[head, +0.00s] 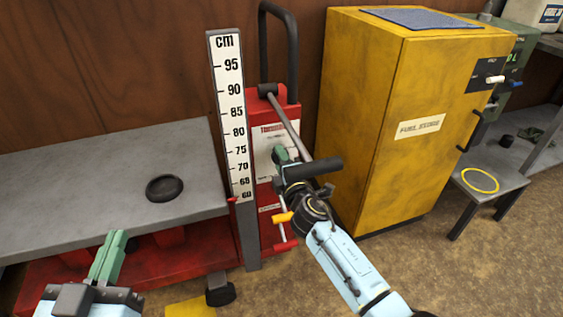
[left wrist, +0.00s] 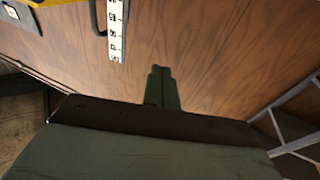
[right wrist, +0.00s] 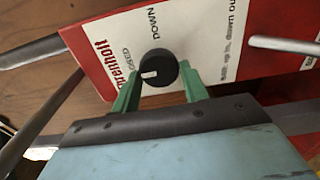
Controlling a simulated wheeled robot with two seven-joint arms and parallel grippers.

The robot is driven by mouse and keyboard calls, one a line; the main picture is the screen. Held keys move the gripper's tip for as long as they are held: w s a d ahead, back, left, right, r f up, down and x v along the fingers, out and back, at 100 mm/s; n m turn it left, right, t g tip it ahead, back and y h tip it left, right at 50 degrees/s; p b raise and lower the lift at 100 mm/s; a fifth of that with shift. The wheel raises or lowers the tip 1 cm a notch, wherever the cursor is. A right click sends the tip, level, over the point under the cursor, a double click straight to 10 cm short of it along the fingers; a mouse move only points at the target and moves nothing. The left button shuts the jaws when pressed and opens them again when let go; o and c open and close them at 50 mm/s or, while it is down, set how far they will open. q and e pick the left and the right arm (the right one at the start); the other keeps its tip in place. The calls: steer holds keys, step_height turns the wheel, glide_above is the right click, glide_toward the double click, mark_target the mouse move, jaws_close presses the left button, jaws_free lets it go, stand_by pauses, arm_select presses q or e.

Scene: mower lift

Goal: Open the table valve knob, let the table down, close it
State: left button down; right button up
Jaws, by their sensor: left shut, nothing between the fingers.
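The black valve knob (right wrist: 157,68) sits on the white and red lift panel (right wrist: 228,45). Its white mark points toward the word CLOSED, with DOWN printed above. My right gripper (right wrist: 159,72) has one green finger on each side of the knob; whether they press on it is unclear. In the head view my right gripper (head: 282,160) is at the panel and hides the knob. The grey lift table (head: 90,170) is at the left; a red pointer (head: 232,200) stands near 60 on the cm scale (head: 231,110). My left gripper (head: 118,238) is shut and empty over the table's front edge.
A black round dish (head: 164,188) lies on the table. A yellow fuel cabinet (head: 370,110) stands right of the panel. A grey stool (head: 490,168) with a yellow ring is at the far right. A grey lever bar (head: 290,125) slants across the panel above my right gripper.

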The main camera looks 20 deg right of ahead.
steer(key=o, duration=0.4)
steer(key=shift+c, duration=0.2)
arm_select(q)
step_height(320, 180, down, 10)
steer(key=s+a+g+y+p, duration=0.2)
steer(key=g, duration=0.5)
steer(key=shift+s+a+p, duration=0.25)
steer(key=shift+a+p, duration=0.05)
steer(key=shift+a, duration=0.05)
arm_select(e)
steer(key=s, duration=1.3)
steer(key=shift+s+d, duration=0.2)
steer(key=shift+d, duration=0.05)
